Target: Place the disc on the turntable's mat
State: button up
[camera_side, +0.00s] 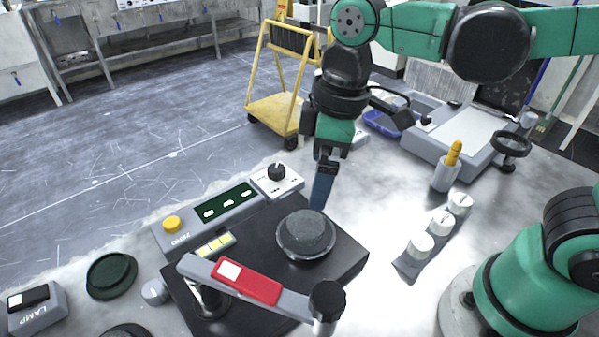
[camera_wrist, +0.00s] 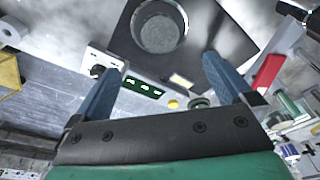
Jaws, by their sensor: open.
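A speckled grey disc (camera_side: 306,229) sits on the round turntable (camera_side: 305,257) of the black machine. In the wrist view the disc (camera_wrist: 159,34) lies inside the turntable's pale rim (camera_wrist: 137,22). The mat under it is mostly hidden, and I cannot tell whether the disc is exactly centred. My gripper (camera_side: 318,207) points down, just behind the disc in the side view.
A grey arm with a red panel (camera_side: 247,283) and a dark knob crosses the machine's front. A control panel (camera_side: 228,207) lies behind left. A rack of white-topped pieces (camera_side: 438,226) stands right. A dark green round piece (camera_side: 111,275) lies left. Bare table lies between machine and rack.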

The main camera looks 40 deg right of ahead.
jog(key=d+f+m+t+h, duration=0.1)
jog(key=d+m+t, duration=0.5)
jog(key=d+m, duration=0.3)
jog(key=shift+w+d+f, duration=0.2)
jog(key=shift+w+d, duration=0.25)
jog(key=shift+d, duration=0.05)
